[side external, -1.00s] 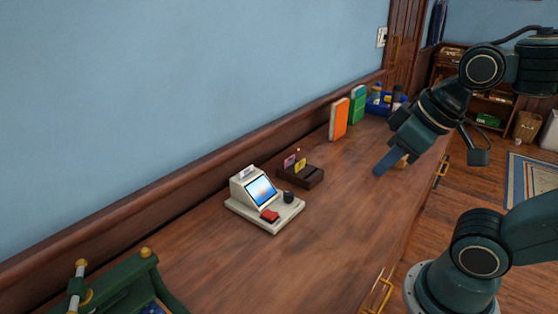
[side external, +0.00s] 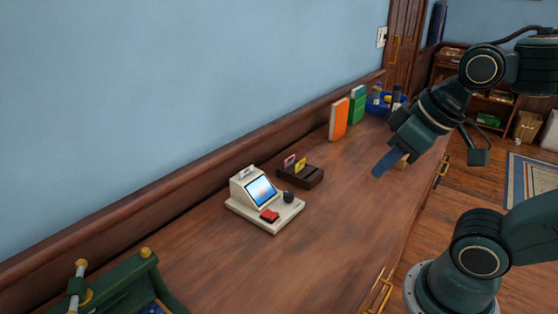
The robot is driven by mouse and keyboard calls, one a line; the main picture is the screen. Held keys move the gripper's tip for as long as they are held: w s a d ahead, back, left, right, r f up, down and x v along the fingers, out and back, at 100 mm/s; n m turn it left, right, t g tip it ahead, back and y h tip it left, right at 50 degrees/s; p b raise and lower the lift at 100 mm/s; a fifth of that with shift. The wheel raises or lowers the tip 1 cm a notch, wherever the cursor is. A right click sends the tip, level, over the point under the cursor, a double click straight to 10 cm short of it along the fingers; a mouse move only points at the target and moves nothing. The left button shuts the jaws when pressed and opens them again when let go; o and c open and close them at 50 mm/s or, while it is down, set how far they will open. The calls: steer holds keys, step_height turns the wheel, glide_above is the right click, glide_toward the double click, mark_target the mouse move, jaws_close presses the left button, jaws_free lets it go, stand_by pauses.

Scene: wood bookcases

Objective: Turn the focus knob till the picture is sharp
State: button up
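A cream viewer (side external: 243,190) with a tilted screen (side external: 261,191) stands on the wooden counter. The screen shows a soft blue and orange picture; its sharpness is too small to judge. A dark round knob (side external: 288,197) sits on the viewer's base, right of the screen. A red block (side external: 269,215) is on the base in front of the screen. My gripper (side external: 381,169) is above the counter, well to the right of the viewer and apart from it. Its blue-grey fingers point down and left, seen side-on, so the gap between them is hidden.
A dark wooden holder (side external: 308,177) with pink and yellow cards stands just behind the knob. Orange (side external: 339,120) and green (side external: 357,105) books and a blue bin (side external: 379,105) stand along the wall. A green frame (side external: 119,285) is at the front left. The counter between gripper and viewer is clear.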

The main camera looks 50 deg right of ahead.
steer(key=o, duration=0.7)
steer(key=shift+w+r, duration=0.1)
steer(key=shift+w, duration=0.1)
steer(key=shift+o, duration=0.7)
steer(key=shift+w+d+r, duration=0.1)
steer(key=shift+w, duration=0.2)
steer(key=n+g, duration=0.5)
steer(key=g, duration=0.1)
glide_above(289, 193)
step_height(289, 193, down, 14)
steer(key=f, duration=0.1)
steer(key=shift+r, duration=0.25)
steer(key=shift+f, duration=0.1)
step_height(289, 193, down, 14)
steer(key=shift+r, duration=0.25)
